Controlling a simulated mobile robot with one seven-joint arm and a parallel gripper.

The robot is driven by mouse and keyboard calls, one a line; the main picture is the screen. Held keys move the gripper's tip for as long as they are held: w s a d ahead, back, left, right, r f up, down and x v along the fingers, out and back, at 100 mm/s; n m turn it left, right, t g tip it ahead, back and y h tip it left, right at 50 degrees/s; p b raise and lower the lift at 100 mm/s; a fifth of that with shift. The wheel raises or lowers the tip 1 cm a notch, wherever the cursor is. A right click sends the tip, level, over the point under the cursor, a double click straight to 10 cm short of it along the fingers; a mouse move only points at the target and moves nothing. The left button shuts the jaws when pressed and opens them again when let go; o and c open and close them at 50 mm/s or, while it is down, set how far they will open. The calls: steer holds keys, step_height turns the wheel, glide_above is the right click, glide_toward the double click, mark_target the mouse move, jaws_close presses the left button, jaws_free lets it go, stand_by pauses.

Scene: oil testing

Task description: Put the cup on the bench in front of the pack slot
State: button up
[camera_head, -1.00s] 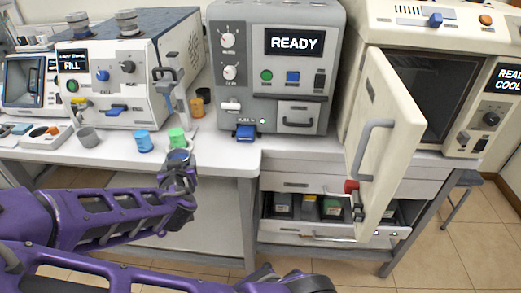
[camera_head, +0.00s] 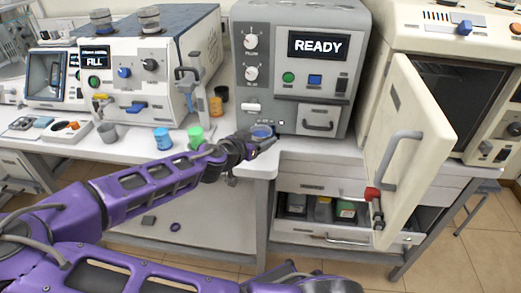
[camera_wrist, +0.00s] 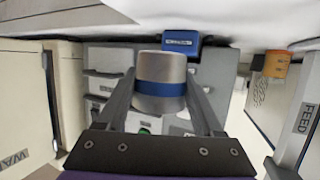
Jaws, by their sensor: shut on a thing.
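The cup (camera_wrist: 161,97), metallic grey with a blue band, is between the two fingers of my gripper in the wrist view. It also shows in the head view (camera_head: 262,131). My gripper (camera_head: 261,142) is shut on it, at the front foot of the grey READY machine (camera_head: 328,88). In the wrist view, which looks upside down, a blue labelled block (camera_wrist: 181,42), seemingly at the pack slot, sits just beyond the cup. In the head view the cup and gripper hide that block. I cannot tell whether the cup touches the bench (camera_head: 216,159).
A green cup (camera_head: 196,137), a blue cup (camera_head: 162,139) and a grey cup (camera_head: 107,133) stand to the left. An orange container (camera_head: 215,106) stands behind them. The cream door (camera_head: 405,150) hangs open at right, above an open drawer (camera_head: 330,238) of packs.

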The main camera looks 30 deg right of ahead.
steer(key=shift+f, duration=1.9)
steer(key=shift+b, duration=0.3)
steer(key=shift+f, duration=0.25)
steer(key=o, duration=1.5)
steer(key=shift+r, duration=0.1)
steer(key=shift+r, duration=0.1)
steer(key=shift+a+r, duration=0.1)
steer(key=v, duration=1.1)
steer(key=shift+s+a+p, duration=0.25)
steer(key=shift+s+p, duration=0.05)
steer(key=shift+p, duration=0.1)
steer(key=shift+r, duration=0.15)
